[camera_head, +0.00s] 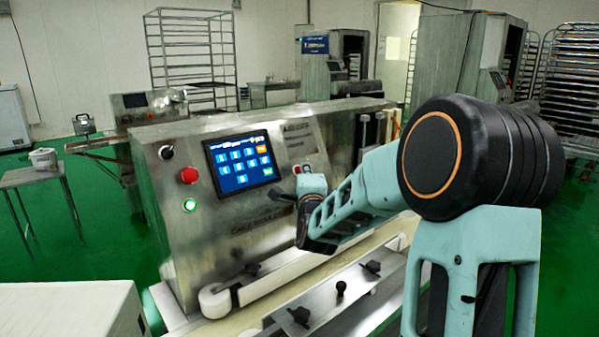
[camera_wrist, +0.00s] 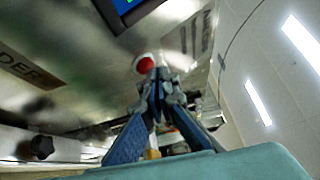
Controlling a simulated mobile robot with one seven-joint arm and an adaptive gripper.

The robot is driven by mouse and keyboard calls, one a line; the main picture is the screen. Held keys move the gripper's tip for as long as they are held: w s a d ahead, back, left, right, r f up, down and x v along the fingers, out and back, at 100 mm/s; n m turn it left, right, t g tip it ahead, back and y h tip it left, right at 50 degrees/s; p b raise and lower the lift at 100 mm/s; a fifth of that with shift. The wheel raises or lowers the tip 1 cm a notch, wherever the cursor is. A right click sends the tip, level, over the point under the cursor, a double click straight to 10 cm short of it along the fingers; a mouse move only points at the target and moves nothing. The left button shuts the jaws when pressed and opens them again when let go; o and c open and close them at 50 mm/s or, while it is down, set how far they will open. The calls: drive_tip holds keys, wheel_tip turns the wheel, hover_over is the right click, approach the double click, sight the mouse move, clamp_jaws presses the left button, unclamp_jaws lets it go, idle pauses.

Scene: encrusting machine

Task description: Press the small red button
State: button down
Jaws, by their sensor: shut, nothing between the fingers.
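The small red button (camera_head: 297,169) is on the machine's metal front panel, just right of the touchscreen (camera_head: 241,162). In the wrist view the red button (camera_wrist: 145,65) sits in a pale ring, close to the fingertips and a little to their upper left. My gripper (camera_wrist: 158,74) is shut and empty, with its tips together pointing at the panel. I cannot tell whether the tips touch the button. In the head view my arm reaches in from the right and its wrist covers part of the panel below the button.
A larger red button (camera_head: 189,175), a green-lit button (camera_head: 189,205) and a black knob (camera_head: 166,152) are left of the screen. A conveyor with black knobs (camera_head: 300,315) runs below the panel. A small table (camera_head: 35,176) stands at left.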

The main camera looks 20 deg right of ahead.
drive_tip(key=shift+w+a+f+b, duration=0.2)
drive_tip(key=shift+w+b, duration=0.15)
drive_tip(key=shift+b, duration=0.15)
idle(0.4)
drive_tip(key=shift+s+d+r, duration=0.1)
drive_tip(key=shift+s+d, duration=0.05)
drive_tip(key=shift+s+d+r, duration=0.15)
drive_tip(key=shift+s+r, duration=0.15)
drive_tip(key=shift+s, duration=0.25)
idle(0.3)
drive_tip(key=s, duration=0.1)
drive_tip(key=s+d+r, duration=0.1)
drive_tip(key=s+r+p, duration=0.1)
drive_tip(key=s, duration=0.1)
drive_tip(key=shift+d+r, duration=0.1)
drive_tip(key=shift+d, duration=0.25)
idle(0.5)
